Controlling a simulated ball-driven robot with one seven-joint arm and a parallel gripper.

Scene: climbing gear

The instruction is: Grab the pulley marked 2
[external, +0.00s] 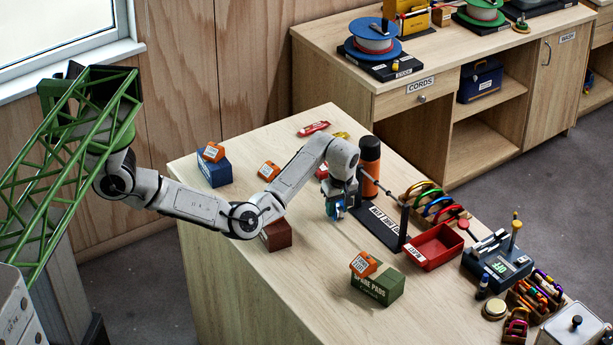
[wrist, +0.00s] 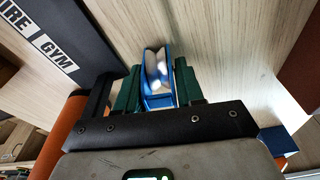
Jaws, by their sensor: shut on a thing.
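My gripper (external: 336,208) is over the wooden table, left of the black stand. In the wrist view my gripper (wrist: 157,88) is shut on a blue pulley (wrist: 155,75), with a green-padded finger on either side of it. The pulley has blue side plates and a pale wheel between them. It also shows small and blue at my fingertips in the external view (external: 336,212). No number on it is readable, and I cannot tell whether it touches the table.
The black stand (external: 378,229) carries an orange cylinder (external: 369,160) and a post. A red tray (external: 433,249) is to its right. A green box (external: 376,287) with an orange block (external: 363,264) is in front. A brown box (external: 276,236) is left. The front-left table is bare.

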